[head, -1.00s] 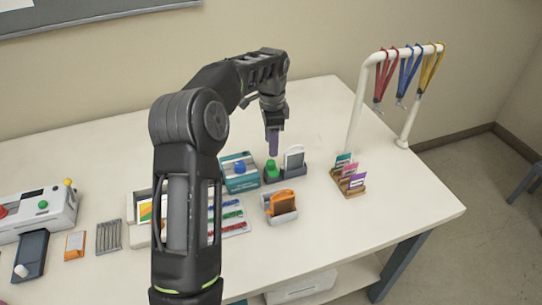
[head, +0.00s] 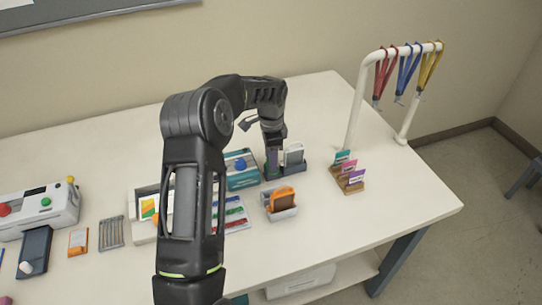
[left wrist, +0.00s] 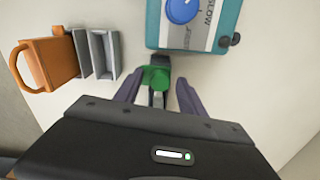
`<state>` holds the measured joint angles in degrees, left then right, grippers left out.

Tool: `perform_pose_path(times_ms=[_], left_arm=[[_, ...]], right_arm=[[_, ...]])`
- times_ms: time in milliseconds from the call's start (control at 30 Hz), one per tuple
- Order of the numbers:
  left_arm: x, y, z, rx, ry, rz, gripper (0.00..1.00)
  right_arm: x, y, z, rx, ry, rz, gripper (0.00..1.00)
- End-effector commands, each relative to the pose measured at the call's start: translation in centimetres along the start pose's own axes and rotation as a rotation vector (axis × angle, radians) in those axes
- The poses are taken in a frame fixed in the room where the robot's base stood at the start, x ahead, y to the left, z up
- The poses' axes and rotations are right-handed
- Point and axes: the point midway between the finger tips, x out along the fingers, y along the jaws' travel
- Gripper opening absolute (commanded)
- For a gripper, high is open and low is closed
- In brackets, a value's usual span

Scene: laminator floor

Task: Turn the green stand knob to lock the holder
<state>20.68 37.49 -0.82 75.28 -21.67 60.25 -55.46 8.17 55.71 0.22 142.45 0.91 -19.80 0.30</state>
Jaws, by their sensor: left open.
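The green stand knob (left wrist: 155,77) shows in the left wrist view between the two purple-grey fingers of my left gripper (left wrist: 158,95). The fingers are open, one on each side of the knob; I cannot tell whether either touches it. In the head view my left gripper (head: 272,160) points down over the knob's place and hides most of the knob. The holder (head: 293,155), a grey-white upright piece in a dark stand base (head: 292,170), stands just right of my gripper. My right gripper is not in view.
A teal box with a blue knob (head: 240,168) stands left of the gripper, close by. An orange piece in a grey holder (head: 281,200) is in front. A card rack (head: 350,178) and a white rail with lanyards (head: 360,95) are to the right.

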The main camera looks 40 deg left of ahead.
Motion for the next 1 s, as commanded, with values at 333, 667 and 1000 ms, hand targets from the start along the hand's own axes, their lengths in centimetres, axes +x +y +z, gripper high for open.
perform_pose_path(times_ms=[333,667,1000], left_arm=[[-0.05,-0.01,-0.02,0.000,0.000,0.000,0.25],[-0.07,-0.02,-0.02,0.000,0.001,-0.001,0.00],[-0.06,-0.03,-0.03,-0.006,0.001,-0.001,0.00]], right_arm=[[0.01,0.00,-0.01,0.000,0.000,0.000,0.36],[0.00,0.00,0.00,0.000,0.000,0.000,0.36],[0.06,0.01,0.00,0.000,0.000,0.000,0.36]])
